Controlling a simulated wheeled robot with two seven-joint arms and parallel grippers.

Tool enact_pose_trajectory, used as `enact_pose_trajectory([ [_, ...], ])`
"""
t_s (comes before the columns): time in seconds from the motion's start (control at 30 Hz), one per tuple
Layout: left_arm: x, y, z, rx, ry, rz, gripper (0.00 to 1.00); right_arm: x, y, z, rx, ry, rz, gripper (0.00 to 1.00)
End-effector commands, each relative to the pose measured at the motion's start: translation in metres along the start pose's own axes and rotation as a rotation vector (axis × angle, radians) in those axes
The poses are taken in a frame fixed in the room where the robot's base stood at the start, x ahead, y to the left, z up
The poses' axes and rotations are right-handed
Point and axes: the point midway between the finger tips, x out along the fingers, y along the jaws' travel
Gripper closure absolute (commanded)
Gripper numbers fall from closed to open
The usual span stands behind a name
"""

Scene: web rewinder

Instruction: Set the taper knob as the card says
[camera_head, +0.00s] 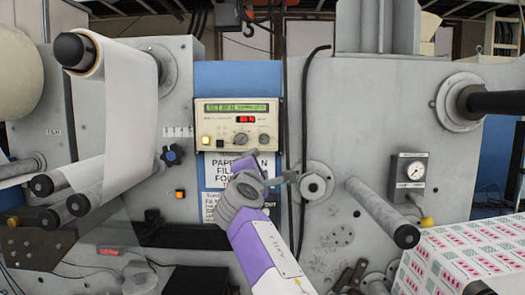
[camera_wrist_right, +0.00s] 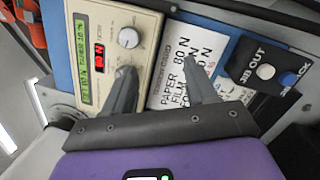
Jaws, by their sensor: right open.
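The cream control panel (camera_head: 205,147) stands in the middle of the head view, with a green text display (camera_head: 236,108), a red readout (camera_head: 246,119) and two round knobs, left (camera_head: 240,138) and right (camera_head: 264,139). I cannot read which is the taper knob. The white tension card (camera_head: 213,170) is below, partly hidden by my arm; in the wrist view it (camera_wrist_right: 168,88) lists paper, film and a third line, with "80 N" at paper. My right gripper (camera_head: 273,168) is open just below the panel.
A roller (camera_head: 385,212) juts out at right, near a gauge (camera_head: 415,170). White and blue buttons (camera_wrist_right: 266,72) are beside the card.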

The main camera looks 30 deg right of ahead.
Motion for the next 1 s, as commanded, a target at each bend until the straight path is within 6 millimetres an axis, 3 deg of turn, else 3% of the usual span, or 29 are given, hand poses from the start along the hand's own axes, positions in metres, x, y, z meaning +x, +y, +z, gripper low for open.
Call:
enact_pose_trajectory([
  [0.03, 0.007, -0.003, 0.000, 0.000, 0.000, 0.000, 1.00, 0.003, -0.010, 0.002, 0.129, 0.059, -0.005, 0.43],
  [0.13, 0.015, -0.005, -0.001, 0.000, 0.000, 0.000, 1.00, 0.004, -0.014, 0.004, 0.395, 0.177, -0.001, 0.43],
  [0.3, 0.025, -0.009, -0.001, 0.000, 0.000, 0.000, 1.00, 0.000, -0.006, 0.022, 0.827, 0.330, 0.036, 0.43],
  [0.43, 0.029, -0.011, -0.001, 0.000, 0.000, 0.000, 1.00, -0.004, 0.002, 0.040, 1.061, 0.397, 0.070, 0.43],
  [0.67, 0.028, -0.010, -0.001, 0.000, 0.000, 0.000, 1.00, -0.004, 0.011, 0.053, 1.210, 0.435, 0.093, 0.43],
  [1.0, -0.007, 0.003, 0.000, 0.000, 0.000, 0.000, 1.00, 0.025, 0.023, 0.046, 1.206, 0.433, 0.091, 0.43],
])
